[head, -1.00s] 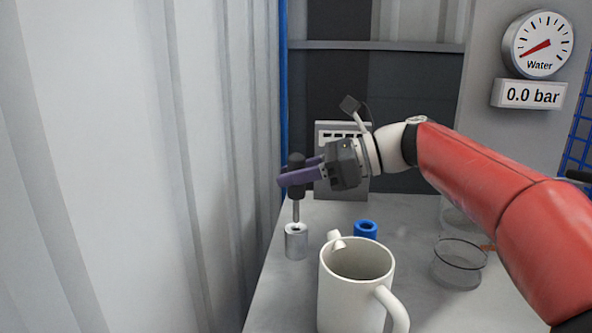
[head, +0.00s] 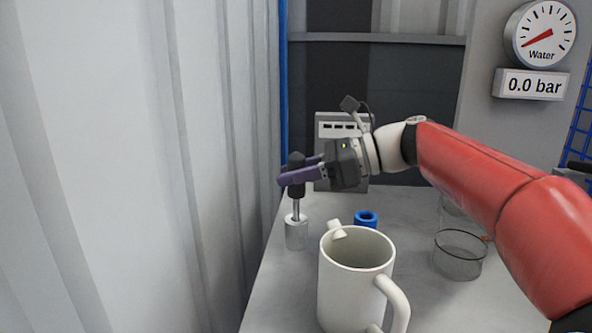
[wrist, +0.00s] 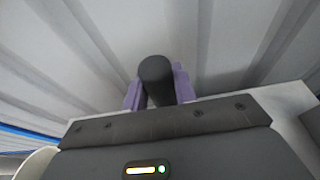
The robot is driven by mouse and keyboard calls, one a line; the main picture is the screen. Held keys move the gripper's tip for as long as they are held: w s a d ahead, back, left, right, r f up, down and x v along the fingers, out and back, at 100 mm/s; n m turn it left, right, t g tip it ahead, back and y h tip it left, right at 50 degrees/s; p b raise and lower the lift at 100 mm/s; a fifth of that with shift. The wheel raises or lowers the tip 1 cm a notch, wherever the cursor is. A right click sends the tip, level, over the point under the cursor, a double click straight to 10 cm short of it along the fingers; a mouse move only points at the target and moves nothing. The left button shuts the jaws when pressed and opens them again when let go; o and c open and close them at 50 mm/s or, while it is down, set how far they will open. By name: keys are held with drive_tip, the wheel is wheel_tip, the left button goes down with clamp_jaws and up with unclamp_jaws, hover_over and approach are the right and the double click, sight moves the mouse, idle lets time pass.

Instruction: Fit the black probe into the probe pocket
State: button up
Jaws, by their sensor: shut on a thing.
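The black probe (head: 296,187) has a dark handle and a thin metal shaft, and stands about upright. My gripper (head: 298,177) has purple fingers shut on its handle. In the wrist view the probe's round black top (wrist: 156,72) sits between the two fingers of my gripper (wrist: 158,92). Below is a silver metal cylinder (head: 296,236), seemingly the probe pocket, upright on the bench. The shaft's lower end meets the cylinder's top at its opening. How far it is inside, I cannot tell.
A white mug (head: 350,295) stands in front, right of the cylinder. A blue ring (head: 366,219) lies behind the mug. A glass dish (head: 459,258) is to the right. A grey box (head: 330,127) stands behind my gripper. A corrugated wall (head: 180,170) rises close on the left.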

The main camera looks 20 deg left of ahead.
sight(297, 196)
drive_tip(key=shift+f+b, duration=0.9)
drive_tip(key=shift+f, duration=1.3)
drive_tip(key=o, duration=1.1)
drive_tip(key=v, duration=0.7)
drive_tip(key=shift+d+p, duration=0.3)
drive_tip(key=shift+d, duration=0.1)
drive_tip(key=shift+r, duration=0.1)
